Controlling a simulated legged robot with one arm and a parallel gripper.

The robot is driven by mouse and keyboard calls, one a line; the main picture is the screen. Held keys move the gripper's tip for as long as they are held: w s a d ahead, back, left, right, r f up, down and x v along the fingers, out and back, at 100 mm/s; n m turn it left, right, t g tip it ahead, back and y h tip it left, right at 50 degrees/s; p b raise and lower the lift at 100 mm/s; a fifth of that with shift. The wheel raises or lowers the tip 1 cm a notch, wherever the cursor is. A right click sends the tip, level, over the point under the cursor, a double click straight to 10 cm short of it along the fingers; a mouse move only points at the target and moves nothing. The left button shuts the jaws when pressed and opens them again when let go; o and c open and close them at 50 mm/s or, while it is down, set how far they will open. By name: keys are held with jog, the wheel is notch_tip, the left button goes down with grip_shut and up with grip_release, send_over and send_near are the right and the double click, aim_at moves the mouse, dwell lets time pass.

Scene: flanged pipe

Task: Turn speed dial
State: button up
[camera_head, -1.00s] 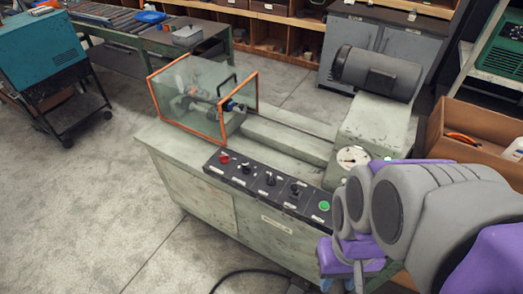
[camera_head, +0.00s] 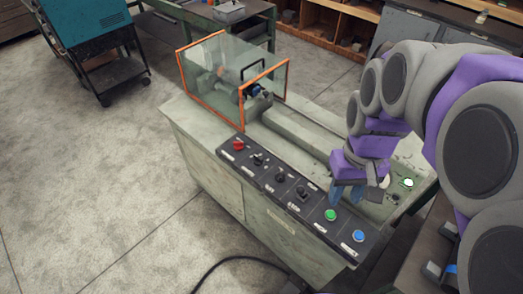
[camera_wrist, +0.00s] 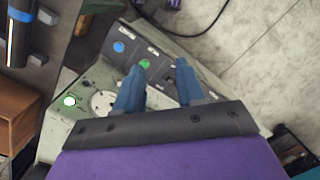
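A black control panel (camera_head: 292,195) runs along the front edge of the machine. It carries a red knob (camera_head: 238,146), several black knobs such as this one (camera_head: 302,193), a green button (camera_head: 330,215) and a blue button (camera_head: 358,236). Its labels are too small to read, so I cannot tell which knob is the speed dial. My gripper (camera_head: 347,198) is above the green-button end of the panel, fingers pointing down. In the wrist view my gripper (camera_wrist: 160,68) has its two blue fingers apart with nothing between them. The green button (camera_wrist: 144,63) shows near the left fingertip.
A round white gauge (camera_wrist: 102,103) and a lit white-green spot (camera_head: 408,183) are on the machine top. A glass guard with orange edges (camera_head: 236,118) stands at the machine's far end. A dark cable (camera_head: 235,260) lies on the floor in front.

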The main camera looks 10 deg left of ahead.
jog(key=w+a+n, duration=0.2)
jog(key=w+a, duration=0.1)
jog(key=w, duration=0.7)
jog(key=n+t+b, duration=0.1)
jog(key=n+b, duration=0.2)
jog(key=n, duration=0.4)
send_over(258, 157)
notch_tip(258, 157, down, 17)
notch_tip(258, 157, down, 17)
jog(key=b, duration=0.3)
jog(key=shift+d+b, duration=0.1)
jog(key=shift+b, duration=0.25)
jog(key=shift+c, duration=0.5)
grip_shut()
